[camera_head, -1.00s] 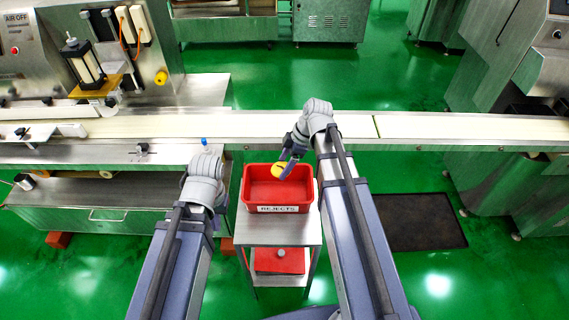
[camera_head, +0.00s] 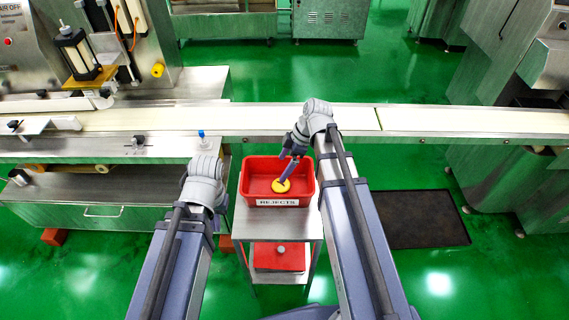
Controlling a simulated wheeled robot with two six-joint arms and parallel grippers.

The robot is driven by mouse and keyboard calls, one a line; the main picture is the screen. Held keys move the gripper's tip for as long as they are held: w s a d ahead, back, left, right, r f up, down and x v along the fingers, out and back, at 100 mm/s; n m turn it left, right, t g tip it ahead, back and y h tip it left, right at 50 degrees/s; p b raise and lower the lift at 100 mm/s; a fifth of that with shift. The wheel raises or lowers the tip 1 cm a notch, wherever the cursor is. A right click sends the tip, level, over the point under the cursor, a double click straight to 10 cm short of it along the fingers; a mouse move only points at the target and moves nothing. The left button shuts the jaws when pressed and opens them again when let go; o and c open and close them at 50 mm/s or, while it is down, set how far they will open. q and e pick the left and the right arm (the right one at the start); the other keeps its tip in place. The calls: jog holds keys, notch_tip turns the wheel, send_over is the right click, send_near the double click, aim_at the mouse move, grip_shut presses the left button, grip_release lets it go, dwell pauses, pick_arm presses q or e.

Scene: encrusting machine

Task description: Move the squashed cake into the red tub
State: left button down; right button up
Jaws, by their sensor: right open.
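The squashed cake (camera_head: 281,186) is a flat yellow disc, seen inside the red tub (camera_head: 278,202) with the REJECTS label on its front. My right gripper (camera_head: 287,174) points down into the tub from the right, with its fingertips just above or at the cake's far edge. It is open; whether it touches the cake is hard to tell. My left gripper (camera_head: 221,204) hangs left of the tub, mostly hidden by its own wrist, so its jaws do not show clearly.
The tub stands on a small steel trolley (camera_head: 250,228), with another red container (camera_head: 279,262) on its lower shelf. A pale conveyor belt (camera_head: 280,118) runs across behind it. The encrusting machine (camera_head: 80,60) stands at the left. A dark mat (camera_head: 420,220) lies on the green floor.

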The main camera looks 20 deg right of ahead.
jog(key=p+v, duration=0.7)
jog(key=shift+d+r, duration=0.2)
jog(key=shift+r, duration=0.15)
jog(key=shift+s, duration=0.1)
dwell(0.4)
jog(key=s+a+f+m+g+h, duration=0.1)
jog(key=s+a+m+h, duration=0.4)
jog(key=s+a+m, duration=0.6)
jog(key=shift+s+a+f+h, duration=0.3)
jog(key=shift+s+a, duration=0.8)
jog(key=shift+a, duration=0.55)
